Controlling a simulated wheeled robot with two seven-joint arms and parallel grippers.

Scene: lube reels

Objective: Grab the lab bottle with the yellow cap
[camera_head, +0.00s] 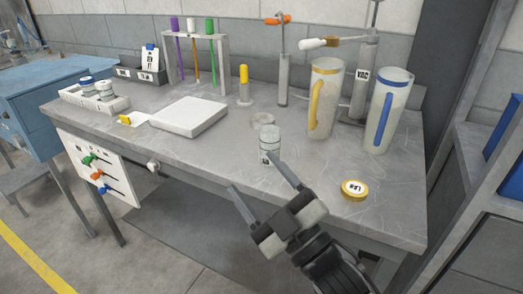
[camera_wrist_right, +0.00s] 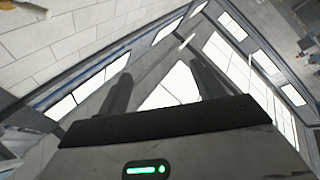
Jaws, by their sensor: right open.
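A slim upright tube-like bottle with a yellow cap (camera_head: 244,85) stands on a small base toward the back of the grey bench. A flat round yellow cap or lid (camera_head: 354,189) with a dark-marked white top lies near the bench's front right. A clear jar with a label (camera_head: 269,146) stands at mid-bench, with no yellow on it. My right gripper (camera_head: 252,172) is open and empty at the front edge, its upper fingertip close to the jar in the picture. In the wrist view the gripper (camera_wrist_right: 162,86) points toward ceiling lights. My left gripper is out of view.
A white slab (camera_head: 189,117), a tube rack (camera_head: 225,68) and a white tray (camera_head: 93,101) stand left. The front right bench surface is mostly clear.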

